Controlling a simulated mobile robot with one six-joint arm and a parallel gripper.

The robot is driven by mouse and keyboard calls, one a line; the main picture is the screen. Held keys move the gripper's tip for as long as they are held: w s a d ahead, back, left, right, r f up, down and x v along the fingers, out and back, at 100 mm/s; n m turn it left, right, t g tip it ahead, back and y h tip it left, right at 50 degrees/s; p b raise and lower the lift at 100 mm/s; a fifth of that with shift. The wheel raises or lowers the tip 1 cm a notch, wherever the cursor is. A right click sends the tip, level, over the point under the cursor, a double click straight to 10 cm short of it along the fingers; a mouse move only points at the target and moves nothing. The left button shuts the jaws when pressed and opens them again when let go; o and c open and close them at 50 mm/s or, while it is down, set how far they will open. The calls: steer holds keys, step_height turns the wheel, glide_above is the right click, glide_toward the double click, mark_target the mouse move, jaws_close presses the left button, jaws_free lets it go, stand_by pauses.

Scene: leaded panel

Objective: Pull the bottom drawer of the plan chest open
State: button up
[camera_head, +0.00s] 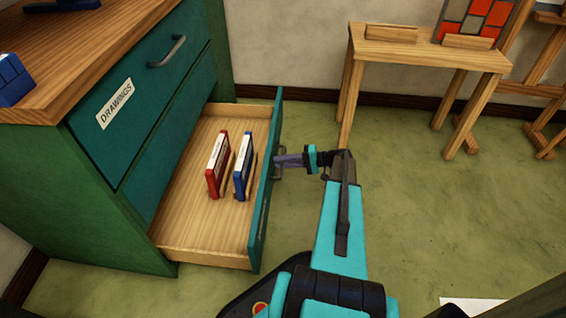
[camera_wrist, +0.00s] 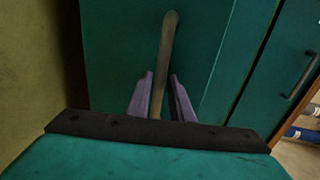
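The plan chest (camera_head: 80,190) has a green body and a wooden top. Its bottom drawer (camera_head: 200,255) stands well out from the body, its wooden inside showing. The drawer's teal front also fills much of the wrist view (camera_wrist: 115,45). The drawer's bar handle (camera_head: 278,172) shows in the wrist view (camera_wrist: 167,40) as a long bar running between my purple fingers. My gripper (camera_head: 288,160) is at the handle, in front of the drawer. In the wrist view its fingers (camera_wrist: 162,90) stand either side of the bar with visible gaps, so it looks open; contact is unclear.
A red box (camera_head: 217,165) and a blue box (camera_head: 243,166) stand in the drawer. The upper drawer, with a handle (camera_head: 167,52) and a DRAWINGS label (camera_head: 114,103), is closed. A wooden stand (camera_head: 430,50) is behind, right. Green floor (camera_head: 430,215) is clear to the right.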

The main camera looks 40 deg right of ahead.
steer(key=shift+s+a, duration=0.1)
steer(key=shift+s, duration=0.15)
steer(key=p+v, duration=0.4)
steer(key=v, duration=0.9)
steer(key=shift+d, duration=0.35)
